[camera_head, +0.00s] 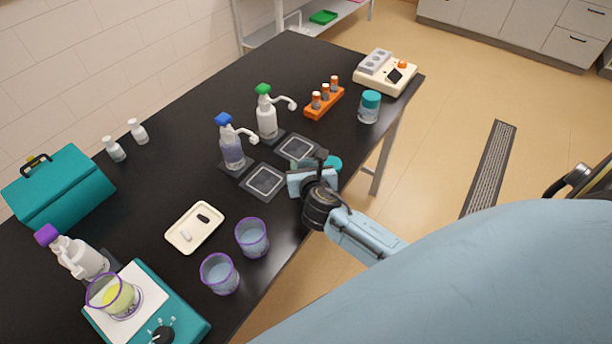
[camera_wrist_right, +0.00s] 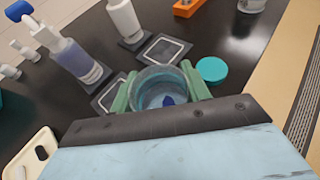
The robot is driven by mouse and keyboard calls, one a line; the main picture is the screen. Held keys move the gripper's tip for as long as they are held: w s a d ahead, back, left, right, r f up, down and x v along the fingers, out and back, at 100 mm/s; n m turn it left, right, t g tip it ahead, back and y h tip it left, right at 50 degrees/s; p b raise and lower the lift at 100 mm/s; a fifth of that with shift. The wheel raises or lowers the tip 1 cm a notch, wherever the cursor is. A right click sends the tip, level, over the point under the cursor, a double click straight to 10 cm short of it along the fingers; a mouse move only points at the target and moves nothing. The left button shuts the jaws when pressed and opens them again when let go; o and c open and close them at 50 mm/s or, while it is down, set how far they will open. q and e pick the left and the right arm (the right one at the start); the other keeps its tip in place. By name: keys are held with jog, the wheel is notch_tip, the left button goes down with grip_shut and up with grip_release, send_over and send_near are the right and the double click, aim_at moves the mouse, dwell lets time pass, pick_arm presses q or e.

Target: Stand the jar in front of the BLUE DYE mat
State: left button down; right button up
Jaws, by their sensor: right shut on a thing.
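My right gripper (camera_head: 313,168) is at the table's right edge, shut on a clear, open jar. In the right wrist view the jar (camera_wrist_right: 163,90) sits between the green fingers (camera_wrist_right: 160,92), with something blue showing inside or through it. In the head view my gripper mostly hides it. I cannot tell whether its base touches the table. A square, light-outlined mat (camera_head: 265,180) lies before the blue-capped dispenser bottle (camera_head: 231,148), left of my gripper. A second mat (camera_head: 299,149) lies before the green-capped bottle (camera_head: 267,118). Mat lettering is unreadable. My left gripper is out of view.
A teal lid (camera_wrist_right: 212,70) lies just beyond the jar. A teal-lidded jar (camera_head: 369,106), an orange rack (camera_head: 324,102) and a cream device (camera_head: 385,73) stand farther back. Two purple-rimmed cups (camera_head: 252,239) (camera_head: 220,274) and a cream tray (camera_head: 194,228) are nearer.

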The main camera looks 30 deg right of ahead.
jog(key=shift+f+b, duration=0.55)
jog(key=shift+f, duration=1.2)
jog(key=shift+f, duration=0.2)
jog(key=o, duration=1.3)
jog(key=shift+r, duration=0.15)
jog(key=shift+s+a+r, duration=0.15)
jog(key=shift+s, duration=0.1)
jog(key=p+v, duration=0.1)
jog(key=v, duration=1)
jog(key=shift+s, duration=0.2)
